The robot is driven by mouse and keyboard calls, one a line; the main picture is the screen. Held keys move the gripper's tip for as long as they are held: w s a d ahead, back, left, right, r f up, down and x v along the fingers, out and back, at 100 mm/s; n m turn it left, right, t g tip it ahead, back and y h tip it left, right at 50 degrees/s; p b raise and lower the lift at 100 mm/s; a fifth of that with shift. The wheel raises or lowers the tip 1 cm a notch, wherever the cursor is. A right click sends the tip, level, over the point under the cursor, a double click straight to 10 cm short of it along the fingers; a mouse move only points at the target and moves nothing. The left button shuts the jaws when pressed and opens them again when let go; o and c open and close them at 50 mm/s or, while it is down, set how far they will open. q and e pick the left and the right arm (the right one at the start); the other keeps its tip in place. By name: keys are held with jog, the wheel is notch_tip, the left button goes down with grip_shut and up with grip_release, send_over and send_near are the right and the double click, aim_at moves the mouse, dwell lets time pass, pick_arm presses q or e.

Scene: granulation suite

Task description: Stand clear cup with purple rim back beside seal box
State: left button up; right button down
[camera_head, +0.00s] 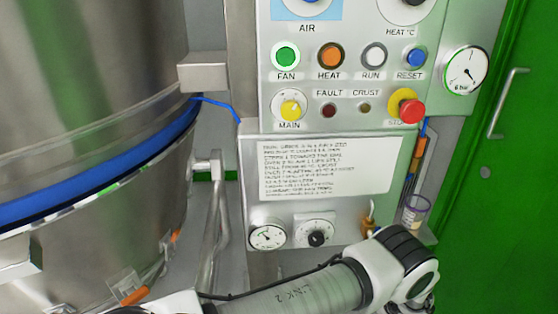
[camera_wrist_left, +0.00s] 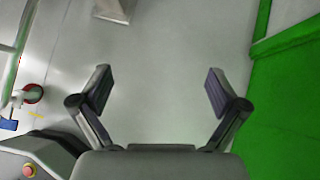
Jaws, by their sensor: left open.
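A clear cup with a purple rim (camera_head: 415,212) sits at the lower right of the control panel in the head view, on a narrow grey ledge beside the green door. Its rim is at the top and it looks roughly upright. I cannot pick out a seal box for certain. My left gripper (camera_wrist_left: 158,88) is open and empty in the left wrist view, with bare pale floor between its fingers. The cup does not show in that view. Neither gripper shows in the head view, where a link of my arm crosses the bottom below the cup.
The control panel (camera_head: 325,165) has buttons, a red stop knob (camera_head: 411,110) and gauges. A large steel vessel (camera_head: 85,80) with a blue band fills the left. The green door (camera_head: 510,190) with a handle stands at right. Clear floor (camera_wrist_left: 170,35) shows in the wrist view.

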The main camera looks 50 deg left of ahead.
pick_arm(q)
jog(key=s+f+n+g+h, duration=0.3)
jog(key=s+n+h, duration=0.15)
jog(key=s, duration=0.75)
jog(key=s+f+n+g+h, duration=0.3)
jog(key=s+n, duration=0.3)
jog(key=s, duration=0.6)
jog(key=s+a+r+n+t, duration=0.2)
jog(key=s+r+n, duration=0.7)
jog(key=s+n, duration=0.3)
jog(key=shift+s+n+t+h, duration=0.3)
jog(key=shift+n+h, duration=0.05)
jog(key=shift+n, duration=0.1)
jog(key=shift+r, duration=0.15)
